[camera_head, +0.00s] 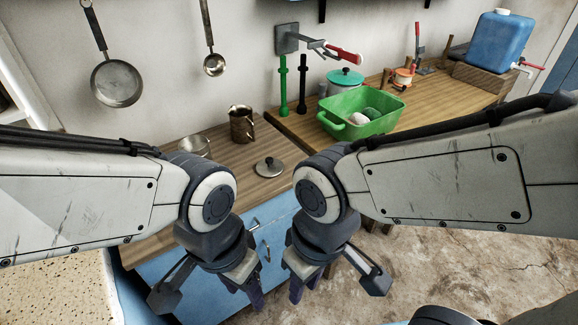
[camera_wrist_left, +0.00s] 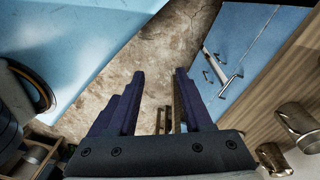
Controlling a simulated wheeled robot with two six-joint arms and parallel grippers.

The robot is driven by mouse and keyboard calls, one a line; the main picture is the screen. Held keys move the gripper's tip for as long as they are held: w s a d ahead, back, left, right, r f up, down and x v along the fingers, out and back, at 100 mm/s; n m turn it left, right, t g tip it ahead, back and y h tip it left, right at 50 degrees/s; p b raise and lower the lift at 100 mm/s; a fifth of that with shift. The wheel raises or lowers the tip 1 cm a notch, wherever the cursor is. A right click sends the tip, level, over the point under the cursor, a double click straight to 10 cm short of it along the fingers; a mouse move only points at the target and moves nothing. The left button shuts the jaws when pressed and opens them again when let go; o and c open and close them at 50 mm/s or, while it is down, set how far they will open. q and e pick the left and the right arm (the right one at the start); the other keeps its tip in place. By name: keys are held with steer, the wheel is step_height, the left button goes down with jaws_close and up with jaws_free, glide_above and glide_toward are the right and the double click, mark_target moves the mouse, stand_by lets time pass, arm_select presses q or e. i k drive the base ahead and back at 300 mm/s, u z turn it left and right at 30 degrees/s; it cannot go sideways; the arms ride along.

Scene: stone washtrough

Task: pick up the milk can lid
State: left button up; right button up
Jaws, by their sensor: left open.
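A round grey metal lid with a small knob (camera_head: 269,168), which looks like the milk can lid, lies flat on the wooden counter (camera_head: 222,160) in the head view. I cannot make it out in the left wrist view. My left gripper (camera_head: 257,297) hangs below and in front of the counter edge, apart from the lid. In the left wrist view its fingers (camera_wrist_left: 160,85) are spread with nothing held between them. My right gripper (camera_head: 300,290) hangs beside the left one, also apart from the lid; its finger gap is unclear.
A dark metal mug (camera_head: 241,125) and a metal vessel (camera_head: 194,146) stand behind the lid. A green tub (camera_head: 362,122), a green-lidded pot (camera_head: 346,77) and a blue canister (camera_head: 497,38) stand on the right. Blue cabinet doors (camera_head: 200,270) are below the counter.

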mark_target(269, 167)
steer(key=u, duration=0.3)
steer(key=i, duration=0.45)
steer(key=u, duration=0.2)
steer(key=k, duration=0.5)
steer(key=z, duration=1.3)
steer(key=i, duration=1.05)
steer(key=u, duration=1.3)
